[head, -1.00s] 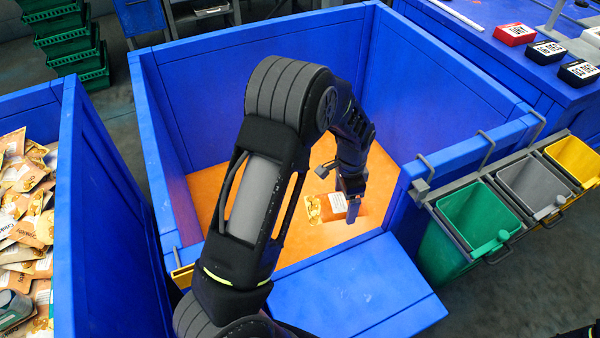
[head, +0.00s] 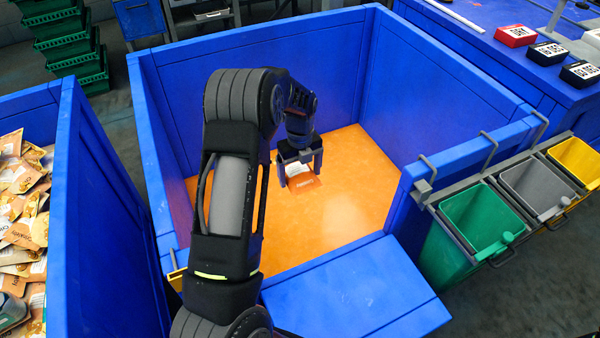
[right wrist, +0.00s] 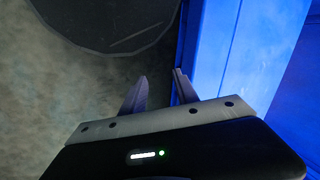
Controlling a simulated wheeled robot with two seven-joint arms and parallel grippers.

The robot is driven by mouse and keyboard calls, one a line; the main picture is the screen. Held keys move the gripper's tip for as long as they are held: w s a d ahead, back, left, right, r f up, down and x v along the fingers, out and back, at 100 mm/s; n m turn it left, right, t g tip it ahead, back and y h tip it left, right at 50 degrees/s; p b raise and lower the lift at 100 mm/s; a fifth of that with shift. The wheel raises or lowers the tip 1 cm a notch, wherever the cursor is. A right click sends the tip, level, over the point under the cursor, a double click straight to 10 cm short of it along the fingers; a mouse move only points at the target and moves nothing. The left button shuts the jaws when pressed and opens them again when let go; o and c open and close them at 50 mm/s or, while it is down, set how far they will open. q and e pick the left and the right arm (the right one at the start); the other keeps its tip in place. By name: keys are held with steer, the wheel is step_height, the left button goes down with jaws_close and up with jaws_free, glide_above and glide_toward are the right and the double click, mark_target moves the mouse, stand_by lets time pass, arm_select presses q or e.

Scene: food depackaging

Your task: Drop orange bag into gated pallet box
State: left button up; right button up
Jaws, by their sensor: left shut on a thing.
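The orange bag (head: 303,182), with a white label, is at my left gripper (head: 300,169) in the head view. The gripper is shut on the bag, inside the blue gated pallet box (head: 430,85) and over its orange floor. I cannot tell how high the bag is above the floor. The box's front gate flap (head: 355,290) is folded down. My right gripper (right wrist: 158,90) shows in the right wrist view, its fingers apart with nothing between them, beside a blue surface.
A blue bin (head: 95,200) full of snack bags (head: 20,215) stands on the left. Green (head: 475,220), grey (head: 535,185) and yellow (head: 578,160) bins hang at the box's right side. Green crates (head: 65,45) are stacked at the back left.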

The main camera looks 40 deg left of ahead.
arm_select(q)
steer(key=shift+f+b, duration=1.3)
steer(key=shift+f, duration=1.25)
steer(key=o, duration=1.3)
steer(key=shift+c, duration=0.2)
step_height(320, 180, up, 7)
steer(key=shift+r+b, duration=0.2)
steer(key=shift+b, duration=0.35)
steer(key=shift+r, duration=0.25)
